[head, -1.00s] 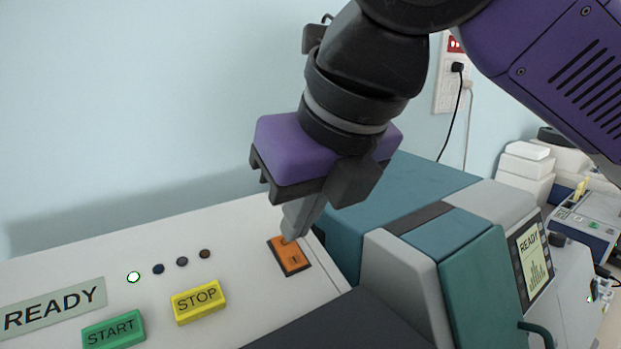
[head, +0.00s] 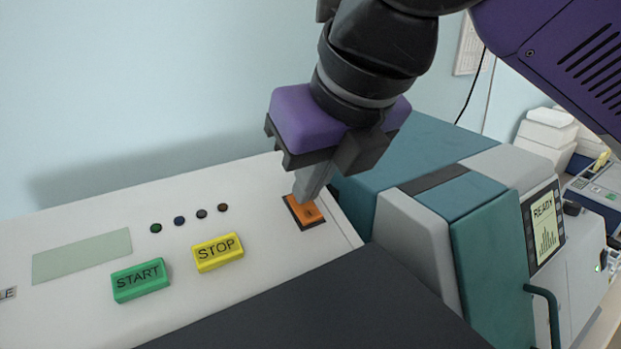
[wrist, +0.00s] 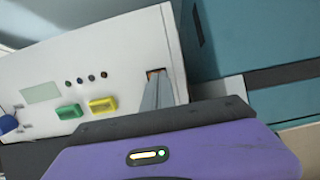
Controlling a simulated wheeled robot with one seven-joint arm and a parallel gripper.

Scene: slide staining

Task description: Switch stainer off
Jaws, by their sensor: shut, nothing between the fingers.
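The stainer's white panel (head: 85,215) fills the lower left of the head view. Its orange rocker switch (head: 308,216) sits near the panel's right edge. My gripper (head: 302,197) is shut and empty, its fingertips down on or just over the far side of the switch; exact contact cannot be told. The stainer's display (head: 82,256) is blank and its row of indicator lights (head: 189,217) is dark. In the wrist view the fingers (wrist: 152,103) cover most of the switch (wrist: 156,72).
A green START button (head: 141,280) and yellow STOP button (head: 218,252) lie left of the switch. A teal and grey machine (head: 490,250) with a lit READY screen (head: 545,228) stands close on the right. The dark surface (head: 320,305) in front is clear.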

